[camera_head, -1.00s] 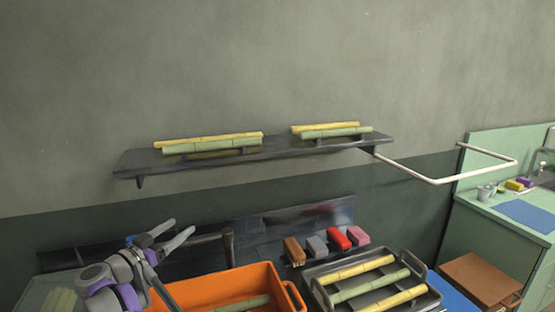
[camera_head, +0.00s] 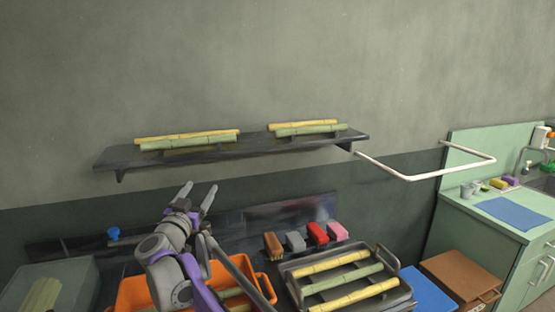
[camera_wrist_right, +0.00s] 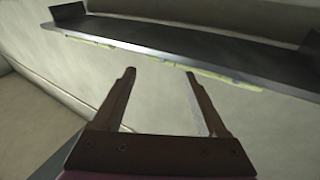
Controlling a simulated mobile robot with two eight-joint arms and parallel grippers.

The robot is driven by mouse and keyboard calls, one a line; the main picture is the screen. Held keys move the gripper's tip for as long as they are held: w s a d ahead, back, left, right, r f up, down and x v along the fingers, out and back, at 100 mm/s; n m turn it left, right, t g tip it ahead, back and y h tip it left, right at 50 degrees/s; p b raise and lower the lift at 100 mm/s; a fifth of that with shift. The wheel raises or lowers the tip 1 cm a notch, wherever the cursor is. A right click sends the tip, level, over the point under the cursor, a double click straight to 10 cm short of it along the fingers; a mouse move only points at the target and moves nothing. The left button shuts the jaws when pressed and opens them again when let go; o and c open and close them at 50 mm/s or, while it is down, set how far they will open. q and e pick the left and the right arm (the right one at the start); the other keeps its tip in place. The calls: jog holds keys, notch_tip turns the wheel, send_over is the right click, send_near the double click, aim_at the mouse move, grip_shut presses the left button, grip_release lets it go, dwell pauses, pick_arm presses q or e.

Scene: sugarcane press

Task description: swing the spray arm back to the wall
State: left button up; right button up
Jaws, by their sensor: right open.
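A thin white bent bar (camera_head: 425,175) stands out from the wall at the right of the shelf, in a U shape. I cannot tell for sure whether it is the spray arm; no other clear spray arm shows. My right gripper (camera_head: 198,190) is open and empty, below the left half of the shelf, fingers pointing up and slightly right. It is well left of the white bar and apart from it. In the right wrist view the open fingers (camera_wrist_right: 160,75) have bare wall between them. My left gripper is not in view.
A dark wall shelf (camera_head: 220,154) with cane pieces hangs above my right gripper; it also fills the top of the right wrist view (camera_wrist_right: 190,42). Below are an orange crate (camera_head: 135,292), a grey tray (camera_head: 394,263) of cane and several brushes. A green sink counter (camera_head: 486,213) stands right.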

jog(key=s+d+n+g+y, duration=0.1)
jog(key=s+d+n+y, duration=0.25)
jog(key=d, duration=0.35)
jog(key=s+d+n+g+y, duration=0.2)
jog(key=s+d+y, duration=0.1)
jog(key=d+y, duration=0.3)
jog(key=s+d+f+m+g+h, duration=0.1)
jog(key=s+d+f+g+h, duration=0.1)
jog(key=s+d+f, duration=0.6)
jog(key=s+d+f+m+g+h, duration=0.1)
jog(key=s+d+f+g+h, duration=0.1)
jog(key=s+d+f+g, duration=0.3)
jog(key=s+d+f+m+g+h+p, duration=0.1)
jog(key=s+d+f+g, duration=0.3)
jog(key=s+d+f, duration=0.9)
jog(key=s+f+h, duration=0.1)
jog(key=s+f, duration=0.4)
jog(key=s, duration=0.6)
jog(key=shift+f+h, duration=0.35)
jog(key=shift+f, duration=0.05)
jog(key=shift+s, duration=0.1)
